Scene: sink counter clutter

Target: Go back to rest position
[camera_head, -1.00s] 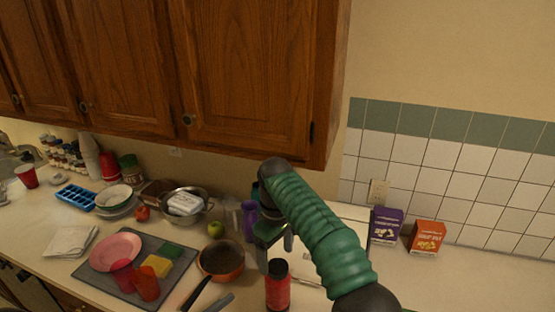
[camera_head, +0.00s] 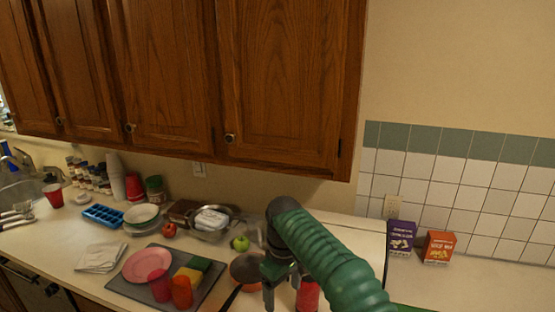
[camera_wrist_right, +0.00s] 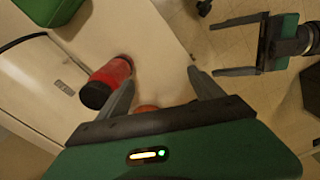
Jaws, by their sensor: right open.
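My right arm comes in from the lower right in the head view, and its gripper (camera_head: 277,290) points down over the counter by the pan. In the right wrist view the right gripper (camera_wrist_right: 163,92) has its two fingers apart with nothing held between them. A red bottle with a dark cap (camera_wrist_right: 109,82) lies in view beside the left finger, apart from any grip; in the head view the red bottle (camera_head: 308,295) is partly hidden by my arm. My left gripper (camera_wrist_right: 214,48) shows at the upper right of the wrist view, with its fingers apart and empty.
A pan (camera_head: 247,268) is close by my right gripper. A grey mat (camera_head: 128,290) holds a pink plate (camera_head: 147,264), cups and sponges. A green apple (camera_head: 240,243) sits behind. A purple box (camera_head: 401,237) and an orange box (camera_head: 439,246) stand by the tiled wall. Cabinets hang above.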

